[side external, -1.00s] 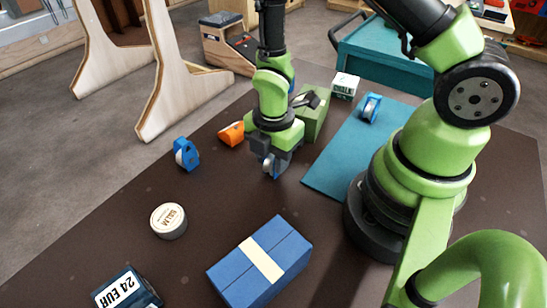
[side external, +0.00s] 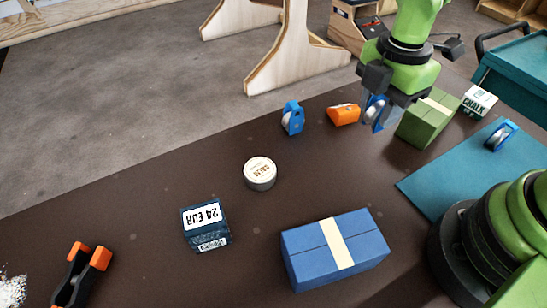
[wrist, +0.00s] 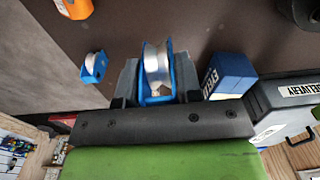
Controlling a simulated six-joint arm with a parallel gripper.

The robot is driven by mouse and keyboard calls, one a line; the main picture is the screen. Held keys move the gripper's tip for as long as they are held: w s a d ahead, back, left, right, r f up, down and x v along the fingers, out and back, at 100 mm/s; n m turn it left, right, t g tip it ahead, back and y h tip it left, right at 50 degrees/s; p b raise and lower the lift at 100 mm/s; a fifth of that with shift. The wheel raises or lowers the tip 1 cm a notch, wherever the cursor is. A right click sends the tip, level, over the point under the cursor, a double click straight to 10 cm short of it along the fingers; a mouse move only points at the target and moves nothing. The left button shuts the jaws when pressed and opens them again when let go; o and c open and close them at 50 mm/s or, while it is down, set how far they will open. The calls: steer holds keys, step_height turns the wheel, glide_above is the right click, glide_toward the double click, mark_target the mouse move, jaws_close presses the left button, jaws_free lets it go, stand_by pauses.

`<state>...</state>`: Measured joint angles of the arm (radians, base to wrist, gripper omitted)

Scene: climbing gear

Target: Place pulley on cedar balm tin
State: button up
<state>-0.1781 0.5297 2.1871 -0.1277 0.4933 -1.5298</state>
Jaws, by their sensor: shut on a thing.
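My gripper (side external: 377,114) is shut on a blue pulley (side external: 372,108) with a pale wheel, at the back of the dark table. The wrist view shows the held pulley (wrist: 156,66) upright between the two grey fingers. In the side view I cannot tell its exact height above the table. The cedar balm tin (side external: 260,173), round with a pale lid lettered as balm, sits on the table nearer the camera and to the left of my gripper. Its lid is bare. I cannot make it out in the wrist view.
A third pulley (side external: 501,136) is on the teal mat (side external: 440,185). A blue box (side external: 335,250) and price block (side external: 206,225) lie nearer.

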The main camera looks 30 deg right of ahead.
steer(key=w+a+r+n, duration=0.1)
steer(key=w+a+n, duration=0.1)
steer(key=w+a, duration=0.45)
steer(key=n, duration=0.2)
glide_above(260, 169)
step_height(260, 169, down, 3)
steer(key=shift+f, duration=2.4)
steer(key=shift+f, duration=0.1)
steer(key=o, duration=1)
step_height(260, 169, up, 12)
steer(key=shift+r, duration=0.15)
